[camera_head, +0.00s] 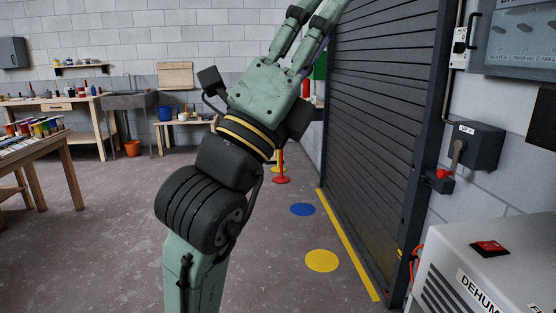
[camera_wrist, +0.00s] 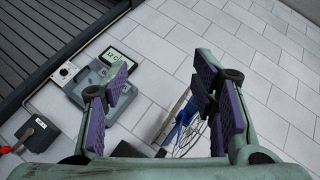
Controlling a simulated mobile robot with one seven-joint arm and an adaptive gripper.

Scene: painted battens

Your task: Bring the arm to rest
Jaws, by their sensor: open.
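My arm rises through the middle of the head view, bent at a black joint. My gripper (camera_head: 316,14) is raised at the top of that view, its fingers pointing up and right and partly cut off by the frame edge. In the wrist view my gripper (camera_wrist: 163,80) is open, with purple pads on both fingers and a clear gap between them. Nothing is held. The fingers face a pale block wall.
A grey roller shutter (camera_head: 378,130) stands right of the arm. A wall panel (camera_head: 518,42), a switch box (camera_head: 474,143) and a dehumidifier (camera_head: 480,270) are at the right. A workbench (camera_head: 38,145) with jars is at the left. Open floor (camera_head: 100,240) lies between.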

